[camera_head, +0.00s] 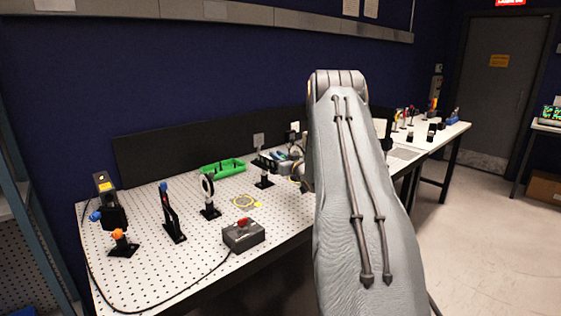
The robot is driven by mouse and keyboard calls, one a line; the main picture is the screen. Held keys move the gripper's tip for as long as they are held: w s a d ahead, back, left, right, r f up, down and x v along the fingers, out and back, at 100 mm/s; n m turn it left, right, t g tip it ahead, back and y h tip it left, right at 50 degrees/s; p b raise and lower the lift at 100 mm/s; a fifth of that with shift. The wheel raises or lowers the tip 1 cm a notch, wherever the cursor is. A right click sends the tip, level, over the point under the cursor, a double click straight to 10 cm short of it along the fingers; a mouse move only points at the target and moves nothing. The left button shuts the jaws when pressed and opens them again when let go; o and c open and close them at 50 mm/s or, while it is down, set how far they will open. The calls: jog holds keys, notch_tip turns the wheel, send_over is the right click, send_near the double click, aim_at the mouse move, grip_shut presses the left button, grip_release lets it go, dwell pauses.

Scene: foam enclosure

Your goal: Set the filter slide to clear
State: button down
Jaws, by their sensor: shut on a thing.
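The filter slide (264,167) appears to be the dark, upright mount with a flat bar across its top, standing on the white perforated bench in the middle of the view. My grey arm comes up from the lower right and covers the bench just right of it. My gripper (282,161) shows only in part, at the left edge of the arm, against the right end of the slide's bar. It is shut on the slide. The fingertips are small and partly hidden. The slide's markings and its setting are too small to read.
Left of the slide stand a ring mount (207,187), a dark post mount (170,215) and an orange-topped mount (122,243). A black panel (190,152) backs the bench.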

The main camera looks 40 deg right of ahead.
jog(key=w+b, duration=0.1)
jog(key=w, duration=0.1)
jog(key=w+b, duration=0.2)
jog(key=w, duration=0.1)
jog(key=shift+a+f, duration=0.1)
jog(key=shift+a, duration=0.1)
jog(key=shift+w+r, duration=0.1)
jog(key=shift+r, duration=0.15)
jog(key=c, duration=1.6)
grip_release()
jog(key=shift+w+f, duration=0.1)
jog(key=shift+w, duration=0.05)
jog(key=shift+c, duration=0.2)
jog(key=s+a+b, duration=0.1)
jog(key=s+b, duration=0.1)
jog(key=s, duration=0.5)
jog(key=shift+s, duration=0.4)
